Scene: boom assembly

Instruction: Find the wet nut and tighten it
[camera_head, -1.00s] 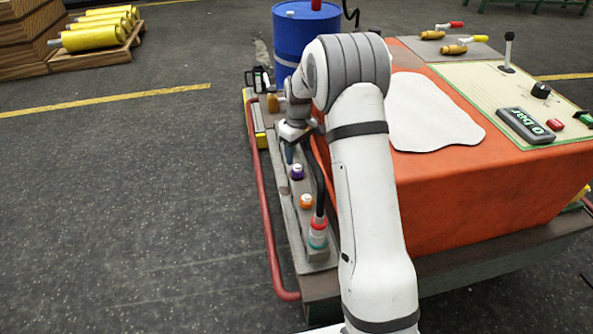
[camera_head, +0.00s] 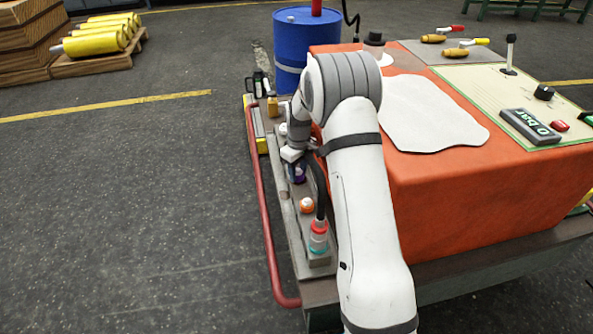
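Several coloured fittings stand in a row on the grey ledge (camera_head: 284,213) along the left side of the orange machine. My gripper (camera_head: 296,172) points down at the purple nut (camera_head: 300,177) and covers most of it. I cannot tell whether the fingers touch it, or whether they are open or shut. An orange nut with a white top (camera_head: 306,205) stands nearer the camera. Nearest is a red and teal fitting (camera_head: 318,236) with a black hose rising from it. Wetness does not show on any nut at this size. Part of the ledge is hidden behind my arm.
A red rail (camera_head: 259,190) runs along the ledge's left side. A blue drum (camera_head: 303,40) stands behind. The orange machine (camera_head: 470,190) carries a white sheet (camera_head: 430,115) and a control panel with a "0 bar" display (camera_head: 532,127).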

